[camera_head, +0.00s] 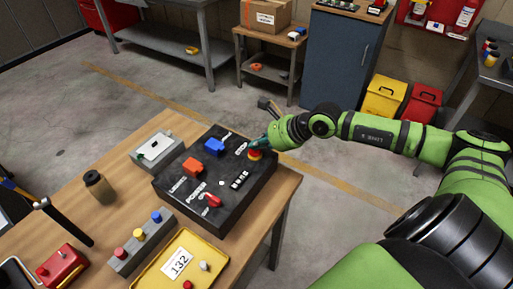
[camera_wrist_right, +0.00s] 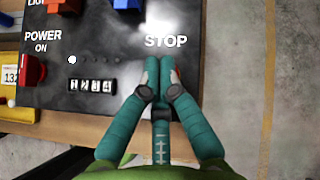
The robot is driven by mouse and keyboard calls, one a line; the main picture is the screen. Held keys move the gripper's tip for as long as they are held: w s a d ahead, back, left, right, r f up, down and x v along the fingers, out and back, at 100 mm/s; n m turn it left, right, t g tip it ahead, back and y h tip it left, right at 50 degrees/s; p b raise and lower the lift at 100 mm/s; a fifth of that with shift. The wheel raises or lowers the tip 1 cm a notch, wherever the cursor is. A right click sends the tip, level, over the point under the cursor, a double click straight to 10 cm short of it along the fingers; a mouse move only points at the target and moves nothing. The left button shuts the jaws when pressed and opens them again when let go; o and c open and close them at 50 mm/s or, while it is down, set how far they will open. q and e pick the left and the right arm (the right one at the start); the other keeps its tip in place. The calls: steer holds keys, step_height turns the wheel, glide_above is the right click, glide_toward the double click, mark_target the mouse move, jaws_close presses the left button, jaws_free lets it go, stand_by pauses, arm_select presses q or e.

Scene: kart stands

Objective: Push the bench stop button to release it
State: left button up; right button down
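The stop button (camera_head: 255,155) is a red cap with a yellow base at the far right corner of a black control box (camera_head: 232,206). The box also shows in the wrist view (camera_wrist_right: 85,95), with the word STOP printed beyond the fingers. My right gripper (camera_head: 260,143) has its teal fingers together, directly over or against the button. In the wrist view my right gripper (camera_wrist_right: 159,68) covers almost all of the button, with only a sliver of red at its right side. I cannot tell whether the fingertips touch the cap. My left gripper is out of view.
The box carries a red power switch (camera_head: 211,200), a blue switch (camera_head: 214,146) and an orange one (camera_head: 192,166). Open floor lies right of the table.

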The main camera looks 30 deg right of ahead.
mark_target(258, 150)
steer(key=shift+s+a+f+g, duration=0.15)
steer(key=shift+s+f, duration=0.15)
steer(key=shift+f, duration=0.2)
steer(key=shift+s+d+f+g, duration=0.15)
steer(key=shift+s+f, duration=0.15)
steer(key=shift+f, duration=0.15)
steer(key=shift+w+a+r+p, duration=0.1)
steer(key=shift+w+r+p, duration=0.1)
steer(key=shift+r+p, duration=0.25)
steer(key=shift+w+r+p, duration=0.15)
steer(key=shift+r+p, duration=0.2)
steer(key=shift+r, duration=0.15)
step_height(258, 150, up, 4)
steer(key=shift+w+r+p, duration=0.1)
steer(key=shift+p, duration=1)
steer(key=shift+w, duration=0.1)
